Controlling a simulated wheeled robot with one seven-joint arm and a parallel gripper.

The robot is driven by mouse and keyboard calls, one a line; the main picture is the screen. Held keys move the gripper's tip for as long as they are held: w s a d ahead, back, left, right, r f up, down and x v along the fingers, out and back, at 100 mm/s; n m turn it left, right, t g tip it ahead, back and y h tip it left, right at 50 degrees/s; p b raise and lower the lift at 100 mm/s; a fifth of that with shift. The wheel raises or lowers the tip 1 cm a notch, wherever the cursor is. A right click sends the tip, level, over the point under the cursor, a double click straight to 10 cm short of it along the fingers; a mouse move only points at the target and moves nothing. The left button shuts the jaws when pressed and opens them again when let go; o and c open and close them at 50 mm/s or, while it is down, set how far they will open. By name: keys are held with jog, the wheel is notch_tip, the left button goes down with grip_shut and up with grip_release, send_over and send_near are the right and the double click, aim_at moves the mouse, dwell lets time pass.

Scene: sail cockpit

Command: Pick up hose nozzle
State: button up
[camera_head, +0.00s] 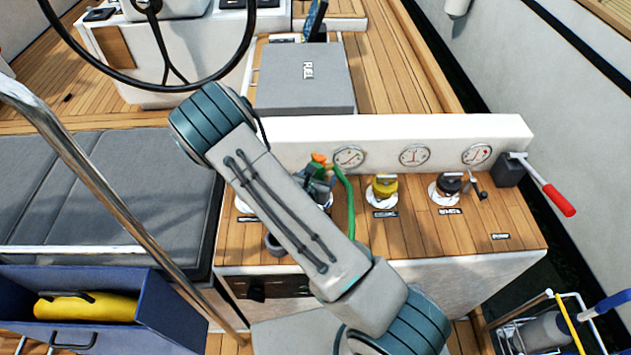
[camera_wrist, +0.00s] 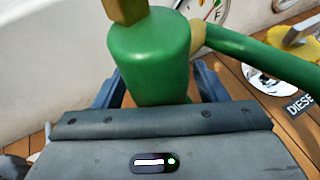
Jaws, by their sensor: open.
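The hose nozzle (camera_wrist: 150,58) is a green cylinder with a brass-coloured tip, large in the wrist view. A green hose (camera_wrist: 262,48) runs from its side to the right. In the head view the nozzle's orange tip (camera_head: 319,158) shows above the wooden console top, with the hose (camera_head: 348,205) curving down beside it. My gripper (camera_wrist: 158,88) is open, its blue-grey fingers on either side of the nozzle's lower body. Whether a finger touches it I cannot tell. My arm hides most of the gripper in the head view, and the gripper's body hides the nozzle's base.
A white panel with several gauges (camera_head: 414,156) stands close behind the nozzle. A yellow-capped filler (camera_head: 384,188) and a dark-capped filler (camera_head: 449,188) are to the right, with a red-handled lever (camera_head: 556,197) beyond. A grey box (camera_head: 305,82) lies behind the panel.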

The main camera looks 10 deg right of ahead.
aim_at(321, 167)
grip_shut()
jog(key=shift+r, duration=0.2)
jog(key=shift+r, duration=0.75)
jog(key=shift+s+d+r+b, duration=0.15)
jog(key=shift+r+b, duration=0.1)
jog(key=shift+r, duration=0.4)
jog(key=shift+w+d+r+b, duration=0.1)
jog(key=shift+r+b, duration=0.15)
jog(key=shift+r, duration=0.35)
jog(key=s+d+r+p, duration=0.5)
jog(key=d+r, duration=0.2)
jog(key=d, duration=0.2)
jog(key=shift+s+p, duration=0.25)
jog(key=shift+p, duration=0.05)
jog(key=shift+s+d+p, duration=0.2)
jog(key=shift+s+p, duration=0.05)
jog(key=shift+p, duration=0.75)
